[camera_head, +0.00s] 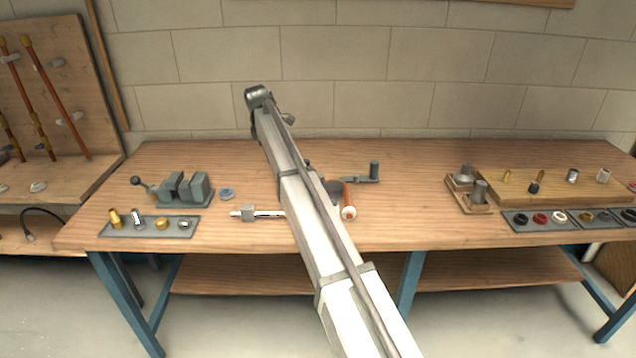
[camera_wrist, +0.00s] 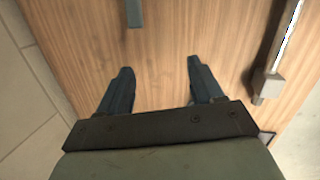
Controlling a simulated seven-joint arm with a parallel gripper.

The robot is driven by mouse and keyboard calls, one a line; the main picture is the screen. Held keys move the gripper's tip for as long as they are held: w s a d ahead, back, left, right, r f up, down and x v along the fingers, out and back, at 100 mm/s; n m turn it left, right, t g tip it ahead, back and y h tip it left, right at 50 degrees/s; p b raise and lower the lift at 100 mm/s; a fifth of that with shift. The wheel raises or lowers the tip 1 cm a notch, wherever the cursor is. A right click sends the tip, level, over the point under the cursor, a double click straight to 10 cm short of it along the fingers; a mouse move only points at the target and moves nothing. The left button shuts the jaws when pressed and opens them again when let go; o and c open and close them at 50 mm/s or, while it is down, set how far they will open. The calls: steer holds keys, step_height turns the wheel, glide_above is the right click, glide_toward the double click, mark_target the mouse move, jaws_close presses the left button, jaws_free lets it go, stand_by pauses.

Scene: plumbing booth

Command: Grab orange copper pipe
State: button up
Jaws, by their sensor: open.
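A short orange copper pipe (camera_head: 348,198) lies on the workbench, just right of my arm, with its pale open end toward the front edge. The pipe cannot be made out in the wrist view. My gripper (camera_wrist: 159,68) shows in the wrist view with its two dark fingers spread apart above bare wood, nothing between them. In the head view my arm crosses the middle of the bench, and my gripper cannot be clearly made out there.
A caliper (camera_head: 248,213) lies left of my arm and shows in the wrist view (camera_wrist: 274,65). A grey vise (camera_head: 183,188) and a fittings tray (camera_head: 150,230) are at left. A wooden fittings block (camera_head: 550,188) is at right. Long copper pipes (camera_head: 62,95) hang on the left board.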

mark_target(321, 176)
steer(key=w+d+r+m+g+y, duration=0.1)
steer(key=d+r+g, duration=0.15)
steer(key=d, duration=1.35)
step_height(321, 176, down, 14)
steer(key=shift+s+a+f, duration=0.1)
steer(key=c, duration=1.2)
